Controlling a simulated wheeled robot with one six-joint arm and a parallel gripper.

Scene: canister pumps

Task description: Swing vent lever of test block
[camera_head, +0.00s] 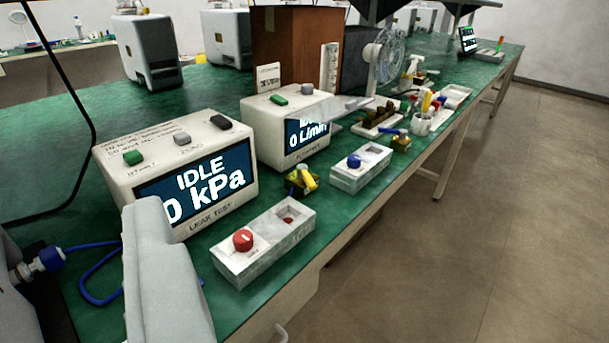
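A small brass-coloured block with a yellow lever (302,179) sits on the green bench, just right of the leak test unit. I take it for the test block. The lever slants down to the right. A similar small block with a blue lever (399,140) stands farther along the bench edge. The leak test unit (120,168) reads "IDLE 0 kPa". A pale grey part, which looks like part of my gripper (165,270), fills the lower left, in front of this unit and well apart from the yellow lever. Its opening is not visible.
A grey tray with a red knob (228,262) stands at the near bench edge, and one with a blue knob (341,180) beyond it. A second unit (262,124) reads "IDLE 0 L/min". A blue hose (88,292) curls at lower left. The floor at right is clear.

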